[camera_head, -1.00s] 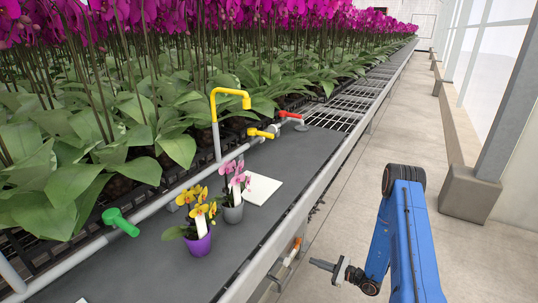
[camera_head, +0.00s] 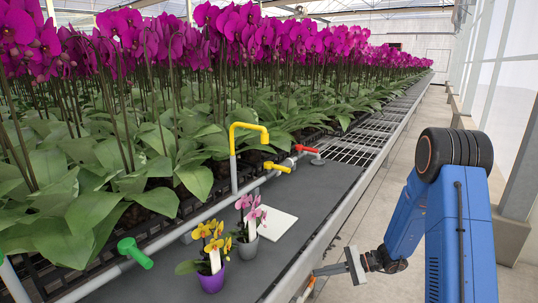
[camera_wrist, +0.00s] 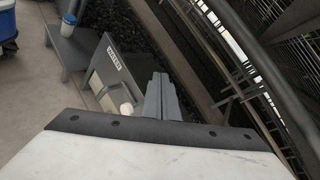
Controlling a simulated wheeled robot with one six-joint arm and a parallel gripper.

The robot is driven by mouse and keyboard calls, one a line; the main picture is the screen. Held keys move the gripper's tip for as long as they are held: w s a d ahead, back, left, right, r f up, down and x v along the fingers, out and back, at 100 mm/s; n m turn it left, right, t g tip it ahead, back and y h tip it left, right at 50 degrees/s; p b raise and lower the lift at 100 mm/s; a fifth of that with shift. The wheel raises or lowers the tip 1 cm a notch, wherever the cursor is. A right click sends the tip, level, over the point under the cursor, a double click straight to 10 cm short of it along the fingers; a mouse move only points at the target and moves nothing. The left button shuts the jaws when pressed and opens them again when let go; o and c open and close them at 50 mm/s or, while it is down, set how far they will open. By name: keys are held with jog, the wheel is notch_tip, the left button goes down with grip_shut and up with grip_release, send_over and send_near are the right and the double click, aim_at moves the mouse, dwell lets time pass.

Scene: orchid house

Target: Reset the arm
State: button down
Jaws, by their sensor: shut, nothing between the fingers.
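My blue arm (camera_head: 455,225) is folded up on the right of the head view, over the aisle beside the bench. My gripper (camera_head: 318,270) points left at the bench's front edge, low beside its side rail. In the wrist view its grey fingers (camera_wrist: 160,78) are together with nothing between them. Whether the fingertips touch the rail cannot be told.
The dark bench top (camera_head: 310,205) holds a purple pot (camera_head: 212,281) with yellow orchids, a grey pot (camera_head: 245,248) with pink orchids and a white board (camera_head: 273,223). A yellow tap (camera_head: 250,127) stands behind. The wrist view shows a labelled box (camera_wrist: 112,75).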

jog(key=s+r+n+g+h, duration=0.3)
jog(key=s+r+n+h, duration=0.35)
jog(key=s+r, duration=0.95)
jog(key=s+d+r+n+t+h, duration=0.2)
jog(key=s+d+r+t+h, duration=0.1)
jog(key=s, duration=0.6)
jog(key=s+d+r+n+t+h, duration=0.3)
jog(key=s+d+r+h, duration=0.2)
jog(key=s, duration=0.4)
jog(key=shift+d+r+t, duration=0.4)
jog(key=shift+d+r, duration=0.15)
jog(key=shift+d, duration=0.35)
